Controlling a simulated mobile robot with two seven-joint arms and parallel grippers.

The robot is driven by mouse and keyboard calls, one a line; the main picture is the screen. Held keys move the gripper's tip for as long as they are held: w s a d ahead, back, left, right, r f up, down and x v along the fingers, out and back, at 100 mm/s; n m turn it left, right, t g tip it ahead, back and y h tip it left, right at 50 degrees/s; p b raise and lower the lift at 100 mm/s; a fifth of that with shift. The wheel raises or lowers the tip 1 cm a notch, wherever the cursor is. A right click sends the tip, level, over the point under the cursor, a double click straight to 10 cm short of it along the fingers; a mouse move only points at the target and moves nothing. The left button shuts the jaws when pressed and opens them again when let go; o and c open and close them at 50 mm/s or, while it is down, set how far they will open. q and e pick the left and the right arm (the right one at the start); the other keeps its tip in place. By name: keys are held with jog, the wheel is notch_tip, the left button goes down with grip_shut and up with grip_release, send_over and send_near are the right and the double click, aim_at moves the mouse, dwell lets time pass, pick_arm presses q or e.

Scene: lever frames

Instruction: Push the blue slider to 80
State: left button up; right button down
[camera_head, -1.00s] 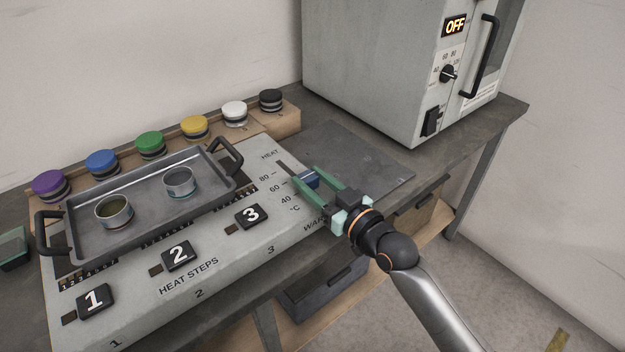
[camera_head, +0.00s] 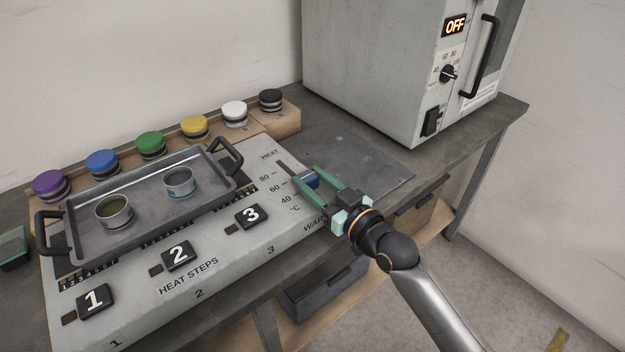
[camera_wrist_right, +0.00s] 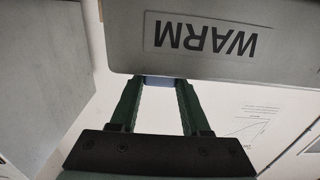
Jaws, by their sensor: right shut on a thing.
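The blue slider (camera_head: 310,178) sits in a slot on the right side of the grey heat panel (camera_head: 225,265), between the scale marks 60 and 80 as far as I can tell. My right gripper (camera_head: 306,184) is shut on the blue slider, with one green finger on each side of it. In the right wrist view the blue slider (camera_wrist_right: 158,81) shows as a narrow strip between the fingertips, partly hidden by the panel part marked WARM. My left gripper is not in view.
A dark tray (camera_head: 150,217) with two tins rests on the panel, left of the slider. Numbered black blocks sit along the panel front. A grey oven (camera_head: 375,75) reading OFF stands behind right. A dark mat (camera_head: 360,150) lies clear beside the gripper.

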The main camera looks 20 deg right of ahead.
aim_at(303, 172)
dwell(0.3)
jog(key=x, duration=0.4)
jog(key=shift+w, duration=0.15)
jog(key=shift+c, duration=1.8)
grip_release()
jog(key=v, duration=1.2)
jog(key=shift+s+p, duration=0.3)
jog(key=shift+p, duration=0.15)
jog(key=shift+d+r, duration=0.1)
